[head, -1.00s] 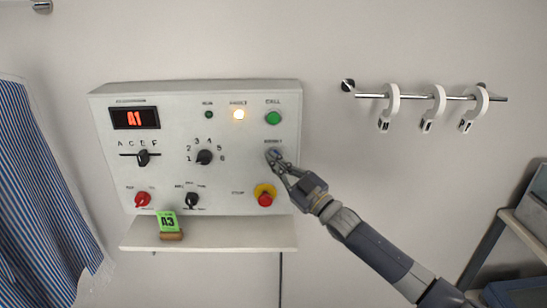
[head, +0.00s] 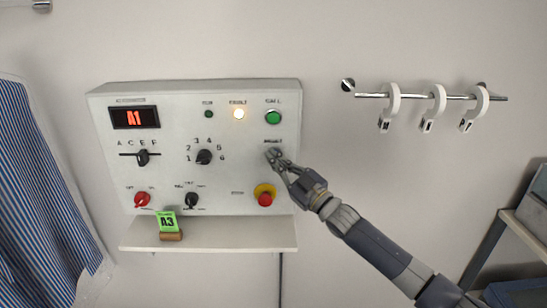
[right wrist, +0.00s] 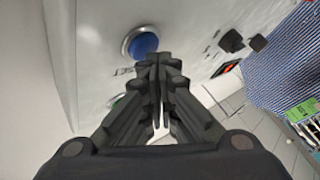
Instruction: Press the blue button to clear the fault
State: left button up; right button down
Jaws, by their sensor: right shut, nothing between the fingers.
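The grey-white control panel (head: 225,180) hangs on the wall, with a lit fault lamp (head: 239,114) and a display (head: 134,118) reading A1. The blue button (right wrist: 143,44) shows in the right wrist view as a blue cap in a metal ring, just beyond my fingertips. In the head view my right gripper (head: 273,156) covers most of it. The gripper is shut and empty, its tips right at the button; I cannot tell whether they touch. My left gripper is not in view.
A green button (head: 273,118) sits above the gripper, and a red stop button on a yellow base (head: 265,195) below. Several knobs fill the left of the panel. A shelf (head: 215,235) with a green A3 card (head: 167,221) is underneath. A rail with hooks (head: 415,96) is at right.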

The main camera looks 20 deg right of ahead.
jog(key=shift+w+d, duration=0.15)
jog(key=shift+w, duration=0.25)
dwell(0.3)
jog(key=shift+s, duration=0.1)
jog(key=shift+s+a, duration=0.3)
jog(key=shift+s, duration=0.45)
jog(key=shift+p, duration=0.35)
jog(key=s+p, duration=0.1)
jog(key=s, duration=0.1)
jog(key=s+a+p, duration=0.1)
jog(key=s, duration=0.1)
jog(key=shift+s+a+p, duration=0.2)
jog(key=shift+s+p, duration=0.15)
jog(key=shift+s, duration=0.05)
